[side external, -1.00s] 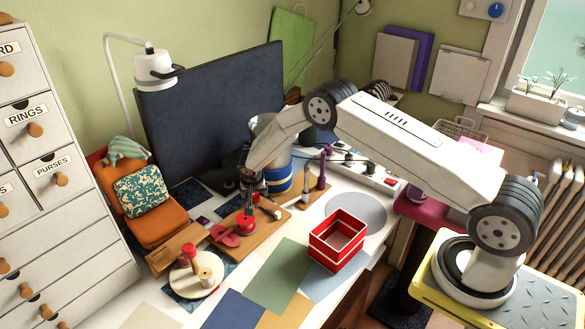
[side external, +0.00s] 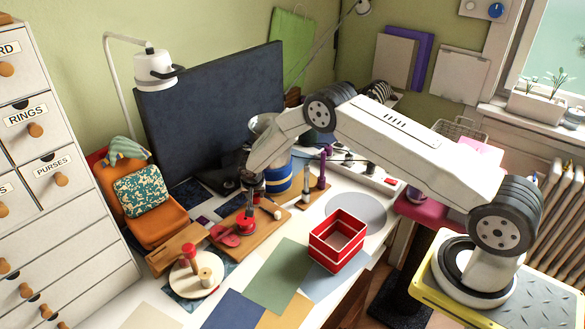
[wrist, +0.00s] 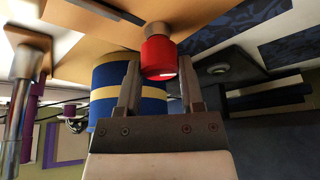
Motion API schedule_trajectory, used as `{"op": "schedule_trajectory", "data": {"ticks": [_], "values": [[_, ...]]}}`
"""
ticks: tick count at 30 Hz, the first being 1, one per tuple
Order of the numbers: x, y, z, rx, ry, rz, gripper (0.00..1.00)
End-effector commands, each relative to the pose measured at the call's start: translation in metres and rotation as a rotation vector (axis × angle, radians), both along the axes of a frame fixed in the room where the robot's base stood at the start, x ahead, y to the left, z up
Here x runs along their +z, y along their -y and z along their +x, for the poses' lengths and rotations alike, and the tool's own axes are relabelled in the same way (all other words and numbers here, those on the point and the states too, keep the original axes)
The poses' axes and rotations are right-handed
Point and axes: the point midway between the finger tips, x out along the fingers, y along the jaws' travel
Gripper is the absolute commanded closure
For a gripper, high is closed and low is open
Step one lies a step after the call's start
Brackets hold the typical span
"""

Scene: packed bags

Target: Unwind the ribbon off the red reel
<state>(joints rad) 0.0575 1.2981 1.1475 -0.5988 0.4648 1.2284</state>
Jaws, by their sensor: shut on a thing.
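The red reel (side external: 245,224) stands on a wooden board on the desk. My gripper (side external: 248,212) points down over it, with its fingertips at the reel's top. In the wrist view a red cylinder (wrist: 158,56), which looks like the reel, sits between my two fingers (wrist: 161,75). My gripper is shut on it. A tan stub shows at its far end. A flat pinkish-red piece (side external: 223,236), perhaps ribbon, lies on the board just left of the reel. I cannot make out a ribbon end in the wrist view.
A blue and yellow tin (side external: 279,179) stands close behind; it also shows in the wrist view (wrist: 110,105). A purple spindle (side external: 322,168) is to the right. A red box (side external: 338,240) and a white disc with spools (side external: 195,280) stand in front.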

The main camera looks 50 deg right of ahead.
Motion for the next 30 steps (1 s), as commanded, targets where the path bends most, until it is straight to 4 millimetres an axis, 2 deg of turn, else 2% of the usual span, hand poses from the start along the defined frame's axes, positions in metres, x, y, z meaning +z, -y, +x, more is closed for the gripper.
{"op": "schedule_trajectory", "data": {"ticks": [11,30], "values": [[-0.0002,0.0004,-0.0009,0.09,-0.002,0.001,1.0],[-0.0004,0.0012,-0.0015,0.372,-0.003,0.001,1.0]]}}
